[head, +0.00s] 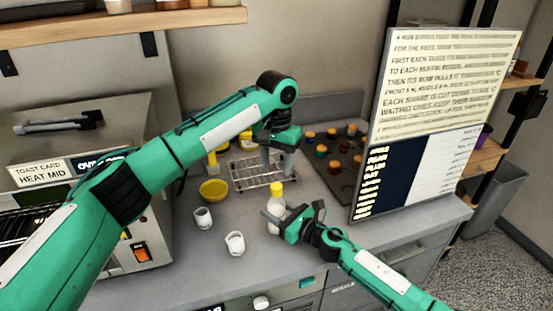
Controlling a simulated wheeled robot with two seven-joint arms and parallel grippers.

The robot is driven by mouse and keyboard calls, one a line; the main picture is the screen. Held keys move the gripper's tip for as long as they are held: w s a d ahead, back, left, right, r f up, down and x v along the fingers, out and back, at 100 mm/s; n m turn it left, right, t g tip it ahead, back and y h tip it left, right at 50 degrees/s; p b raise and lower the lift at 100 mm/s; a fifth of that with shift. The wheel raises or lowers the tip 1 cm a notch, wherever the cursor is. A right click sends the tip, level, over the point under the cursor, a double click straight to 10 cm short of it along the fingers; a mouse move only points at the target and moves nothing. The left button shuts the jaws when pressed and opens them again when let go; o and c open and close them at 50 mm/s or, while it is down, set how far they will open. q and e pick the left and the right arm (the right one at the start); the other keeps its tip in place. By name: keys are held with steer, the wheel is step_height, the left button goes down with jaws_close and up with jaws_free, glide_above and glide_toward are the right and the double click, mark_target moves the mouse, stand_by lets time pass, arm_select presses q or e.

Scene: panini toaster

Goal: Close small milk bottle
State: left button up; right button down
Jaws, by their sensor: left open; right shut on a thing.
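A small milk bottle (275,206) with a white body and a yellow cap (277,187) stands upright on the grey counter, near the middle of the head view. My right gripper (277,218) is shut on the bottle's lower body, reaching in from the right. The cap sits at the bottle's top; I cannot tell whether it is fastened. My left gripper (277,168) is open and empty, pointing down, above and behind the cap in the picture, in front of the wire rack.
A wire rack (243,184), a yellow bowl (213,190) and two white cups (203,219) (235,243) stand nearby. A dark tray (338,182) of several small jars is behind, right. A toaster (75,140) is left; a sign board (425,120) stands right.

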mark_target(277, 186)
arm_select(q)
step_height(277, 186, down, 7)
steer(key=shift+f, duration=0.1)
stand_by(0.3)
steer(key=c, duration=1)
jaws_close()
steer(key=o, duration=1.1)
jaws_free()
step_height(277, 186, up, 12)
steer(key=shift+r, duration=0.1)
